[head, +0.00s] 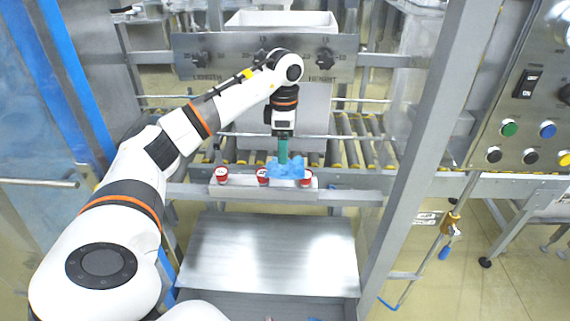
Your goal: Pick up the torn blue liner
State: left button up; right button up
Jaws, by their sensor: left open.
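The torn blue liner (286,169) is a crumpled light-blue sheet in the middle of the head view. It lies at a narrow metal ledge (240,189), beside and partly over the red-and-white round items there. My left arm reaches in from the left and points down, and my left gripper (283,158) is right above the liner. Its green fingers meet the liner's upper edge in the picture; whether they touch it I cannot tell. The left gripper is open. My right gripper is not in view.
Red-and-white round items (222,175) sit along the ledge. A roller conveyor (350,140) runs behind it, under a metal panel with knobs (325,58). A slanted steel plate (268,255) lies below. A diagonal steel post (425,150) and a button panel (530,110) stand at right.

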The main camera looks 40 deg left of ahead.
aim_at(284, 167)
pick_arm(q)
jog(key=shift+w+f, duration=0.1)
jog(key=shift+f, duration=0.45)
jog(key=shift+w+f, duration=0.1)
jog(key=shift+f, duration=0.15)
notch_tip(284, 167, down, 4)
jog(key=shift+a+f+p, duration=0.15)
jog(key=shift+f+p, duration=0.05)
jog(key=shift+p, duration=0.25)
jog(key=shift+f, duration=0.4)
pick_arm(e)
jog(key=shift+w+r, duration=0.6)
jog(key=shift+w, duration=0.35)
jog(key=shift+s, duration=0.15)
pick_arm(q)
jog(key=c, duration=1)
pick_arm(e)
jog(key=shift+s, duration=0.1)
